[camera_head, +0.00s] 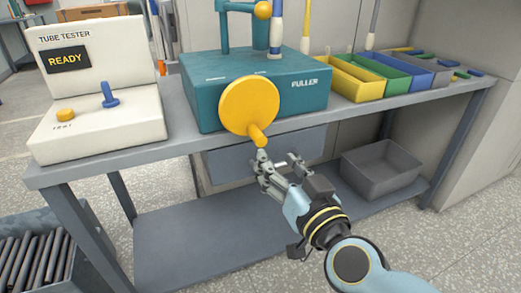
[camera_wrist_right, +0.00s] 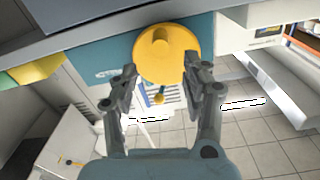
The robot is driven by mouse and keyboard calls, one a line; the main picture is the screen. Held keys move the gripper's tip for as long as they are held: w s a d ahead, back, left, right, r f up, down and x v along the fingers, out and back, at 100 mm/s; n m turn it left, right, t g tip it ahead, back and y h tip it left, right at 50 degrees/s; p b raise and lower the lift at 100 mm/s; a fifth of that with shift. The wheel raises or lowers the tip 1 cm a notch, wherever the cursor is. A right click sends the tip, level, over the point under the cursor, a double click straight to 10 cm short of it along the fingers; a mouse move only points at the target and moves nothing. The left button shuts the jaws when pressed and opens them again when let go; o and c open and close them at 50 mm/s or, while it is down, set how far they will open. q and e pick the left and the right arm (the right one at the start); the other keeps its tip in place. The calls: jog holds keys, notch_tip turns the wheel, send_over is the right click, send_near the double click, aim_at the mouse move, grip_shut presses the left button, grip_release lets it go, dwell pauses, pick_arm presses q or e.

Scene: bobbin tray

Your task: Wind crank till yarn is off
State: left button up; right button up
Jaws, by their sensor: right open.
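The crank is a yellow disc (camera_head: 249,104) with a stubby yellow handle (camera_head: 257,135) at its lower right edge. It sits on the front of the teal puller machine (camera_head: 300,92). A white and blue tube (camera_head: 276,25) stands upright on the machine's top; I cannot tell whether yarn is on it. My right gripper (camera_head: 279,161) is open and empty, just below and right of the handle and apart from it. In the right wrist view the crank disc (camera_wrist_right: 166,54) shows ahead, between and beyond the open fingers (camera_wrist_right: 157,80). My left gripper is not in view.
A white tube tester (camera_head: 95,100) with a lit READY screen stands left on the bench. Yellow, green and blue bins (camera_head: 360,85) stand to the right. A grey bin (camera_head: 382,170) sits on the lower shelf. A crate of dark rods (camera_head: 45,250) is at lower left.

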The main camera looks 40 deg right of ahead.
aim_at(257, 136)
jog(key=p+x, duration=0.1)
jog(key=x, duration=0.9)
jog(key=shift+w, duration=0.3)
jog(key=shift+r, duration=0.1)
grip_shut()
